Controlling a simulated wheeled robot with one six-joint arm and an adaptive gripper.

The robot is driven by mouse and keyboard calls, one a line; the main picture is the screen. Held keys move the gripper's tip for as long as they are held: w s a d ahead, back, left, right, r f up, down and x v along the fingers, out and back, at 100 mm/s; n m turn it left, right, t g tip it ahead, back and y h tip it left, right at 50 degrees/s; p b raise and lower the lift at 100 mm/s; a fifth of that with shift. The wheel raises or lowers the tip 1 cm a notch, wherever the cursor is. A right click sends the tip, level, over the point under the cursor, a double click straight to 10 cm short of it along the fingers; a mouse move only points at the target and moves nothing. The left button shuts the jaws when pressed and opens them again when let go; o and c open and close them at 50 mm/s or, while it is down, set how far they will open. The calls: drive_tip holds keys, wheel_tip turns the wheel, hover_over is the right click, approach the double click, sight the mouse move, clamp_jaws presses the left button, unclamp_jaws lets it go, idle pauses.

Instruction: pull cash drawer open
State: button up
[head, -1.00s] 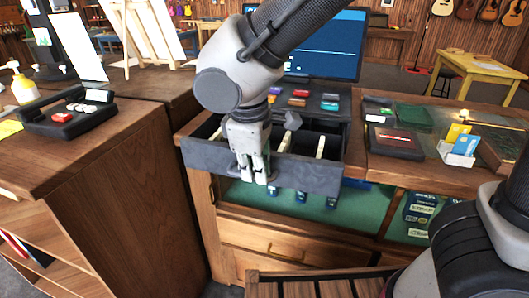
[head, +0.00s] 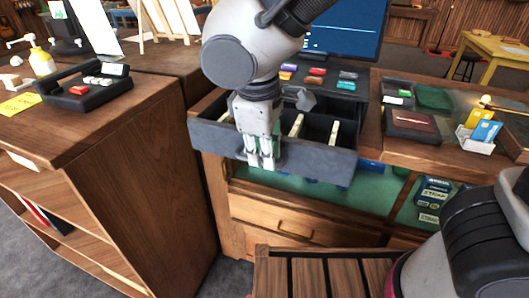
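The dark grey cash drawer (head: 315,164) stands pulled out from the counter under the register, and its inner compartments with pale dividers show. My gripper (head: 262,164) points down at the drawer's front panel, left of its middle. Its fingers lie in front of the panel and look close together. Whether they grip a handle there is hidden by the fingers themselves. The register (head: 318,82) with coloured keys and a blue screen (head: 345,38) stands behind the drawer.
A wooden counter with a card terminal (head: 88,88) is at the left. At the right are a dark tray (head: 411,124) and a card holder (head: 476,141). A slatted wooden top (head: 325,275) lies below the drawer. Strap boxes (head: 432,195) sit on the green shelf.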

wheel_tip(320, 180, up, 11)
drive_tip(key=s, duration=0.2)
drive_tip(key=shift+a, duration=0.3)
drive_tip(key=shift+a, duration=0.1)
drive_tip(key=w+d+f+m, duration=0.1)
drive_tip(key=d, duration=0.3)
drive_tip(key=w+d+f+m+y, duration=0.1)
drive_tip(key=d, duration=0.4)
drive_tip(key=w+d+f+m, duration=0.1)
drive_tip(key=w+d, duration=0.1)
drive_tip(key=d, duration=0.3)
drive_tip(key=shift+f+g, duration=0.3)
drive_tip(key=s+d+m+t, duration=0.2)
drive_tip(key=d+m, duration=0.9)
drive_tip(key=d, duration=1.4)
drive_tip(key=shift+s+r+m+t, duration=0.3)
drive_tip(key=shift+r+t, duration=0.1)
drive_tip(key=shift+t, duration=0.1)
